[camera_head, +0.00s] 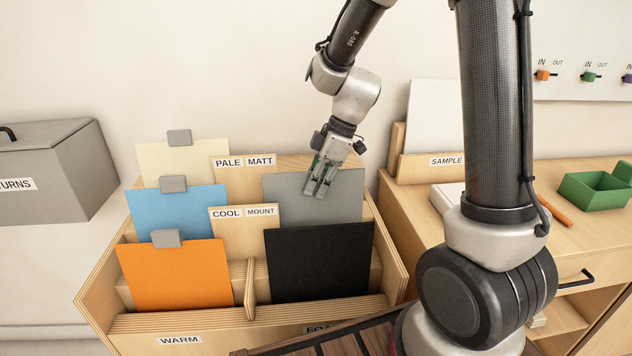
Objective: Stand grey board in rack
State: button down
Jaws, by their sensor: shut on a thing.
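The grey board (347,206) is upright in the right column of the wooden rack (392,262), behind the MOUNT label panel (262,214) and the black board (320,262). Its lower edge is hidden, so I cannot tell whether it rests on the rack.
Cream (188,162), blue (180,212) and orange (178,277) boards with grey clips stand in the left column. A grey RETURNS box (55,175) is at left. A SAMPLE holder (425,168) and green tray (592,192) are at right.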

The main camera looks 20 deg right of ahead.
jog(key=c, duration=1.5)
grip_release()
jog(key=shift+r, duration=0.1)
jog(key=v, duration=1.2)
